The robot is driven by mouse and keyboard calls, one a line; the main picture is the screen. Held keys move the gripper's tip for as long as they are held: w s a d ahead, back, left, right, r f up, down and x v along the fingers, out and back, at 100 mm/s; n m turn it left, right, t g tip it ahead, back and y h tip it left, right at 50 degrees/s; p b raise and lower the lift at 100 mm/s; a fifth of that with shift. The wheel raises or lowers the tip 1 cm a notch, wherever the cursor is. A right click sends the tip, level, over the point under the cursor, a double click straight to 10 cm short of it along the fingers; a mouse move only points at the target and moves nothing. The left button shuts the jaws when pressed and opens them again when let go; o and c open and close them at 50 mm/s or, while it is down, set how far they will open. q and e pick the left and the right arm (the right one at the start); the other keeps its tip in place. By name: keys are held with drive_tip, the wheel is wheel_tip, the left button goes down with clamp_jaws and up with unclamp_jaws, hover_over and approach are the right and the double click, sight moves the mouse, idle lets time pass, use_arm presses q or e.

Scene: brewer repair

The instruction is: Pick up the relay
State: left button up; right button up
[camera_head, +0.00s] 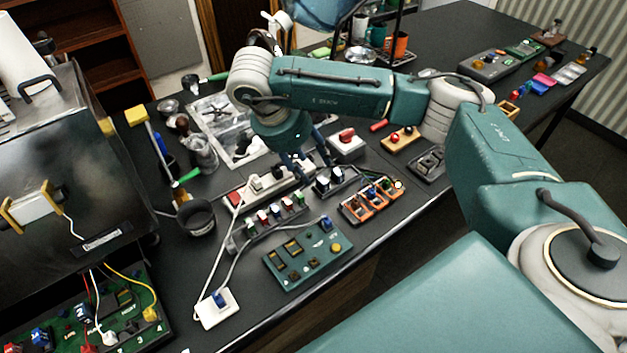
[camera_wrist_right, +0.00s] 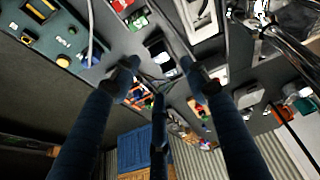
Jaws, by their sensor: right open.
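My right gripper (camera_head: 312,169) is open and points down over the repair bench, with its blue fingers apart. In the right wrist view my right gripper (camera_wrist_right: 160,76) has nothing between its fingertips. Just beyond them is a dark holder with small black, white and blue blocks (camera_wrist_right: 162,54). In the head view these blocks (camera_head: 330,182) sit beside the fingertips, which partly hide the holder. One of them may be the relay, but I cannot tell which. My left gripper is not in view.
An orange-framed rack (camera_head: 355,211) stands right of the holder. A row of coloured blocks (camera_head: 270,215) and a green circuit board (camera_head: 308,252) lie nearer. A white power strip (camera_head: 262,186) is close to the fingers. A large dark brewer (camera_head: 75,160) stands at left.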

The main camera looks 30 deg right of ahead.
sight(320, 181)
drive_tip(key=p+x, duration=0.1)
drive_tip(key=x, duration=0.3)
drive_tip(key=shift+a, duration=0.1)
drive_tip(key=p+x, duration=0.3)
drive_tip(key=x, duration=0.1)
drive_tip(key=shift+a+f, duration=0.1)
drive_tip(key=shift+f, duration=0.3)
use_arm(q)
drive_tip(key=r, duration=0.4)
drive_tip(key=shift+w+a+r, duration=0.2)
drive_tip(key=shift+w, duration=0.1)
use_arm(e)
drive_tip(key=shift+f, duration=0.15)
drive_tip(key=shift+c, duration=0.8)
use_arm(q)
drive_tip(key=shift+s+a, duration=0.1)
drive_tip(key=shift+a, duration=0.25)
use_arm(e)
clamp_jaws()
